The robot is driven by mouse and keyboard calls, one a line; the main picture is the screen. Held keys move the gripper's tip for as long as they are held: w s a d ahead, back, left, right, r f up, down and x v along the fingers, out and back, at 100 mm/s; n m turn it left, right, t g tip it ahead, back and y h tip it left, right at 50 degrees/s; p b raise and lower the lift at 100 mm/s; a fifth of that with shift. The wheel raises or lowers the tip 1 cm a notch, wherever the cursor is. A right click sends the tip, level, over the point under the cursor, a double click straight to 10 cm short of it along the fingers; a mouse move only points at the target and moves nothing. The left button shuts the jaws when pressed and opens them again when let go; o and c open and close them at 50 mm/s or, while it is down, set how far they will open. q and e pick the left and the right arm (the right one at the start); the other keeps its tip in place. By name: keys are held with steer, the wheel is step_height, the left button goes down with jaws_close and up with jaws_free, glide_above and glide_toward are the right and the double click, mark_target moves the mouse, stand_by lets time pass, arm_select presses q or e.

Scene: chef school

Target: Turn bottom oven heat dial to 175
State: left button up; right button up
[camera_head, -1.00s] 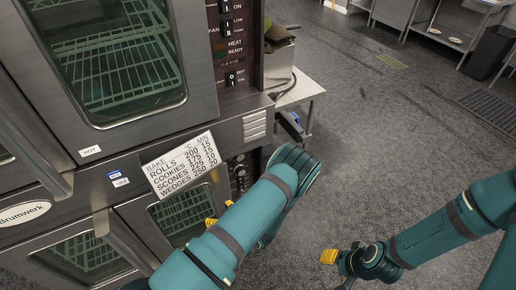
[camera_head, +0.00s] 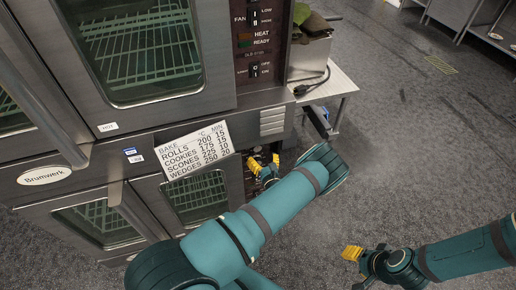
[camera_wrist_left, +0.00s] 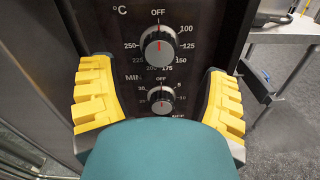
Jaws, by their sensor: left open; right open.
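The bottom oven's heat dial (camera_wrist_left: 158,47) is a round dark and silver knob under a °C scale in the left wrist view. Its red mark points up at OFF; 175 lies at the lower right of the scale. A smaller minute dial (camera_wrist_left: 160,98) sits below, its mark also up. My left gripper (camera_wrist_left: 158,95) is open, its yellow fingers either side of the dials, not closed on either. In the head view my left gripper (camera_head: 264,163) is in front of the bottom control panel, hiding most of it. My right gripper (camera_head: 358,258) is open and empty over the floor.
A bake chart (camera_head: 196,150) on the oven front lists cookies at 175. The upper oven (camera_head: 160,115) and its switch panel are above. A small metal table (camera_head: 335,82) stands right of the oven. The floor (camera_head: 430,150) on the right is clear.

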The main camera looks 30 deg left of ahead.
mark_target(258, 148)
arm_select(q)
steer(key=x, duration=0.6)
steer(key=c, duration=1.2)
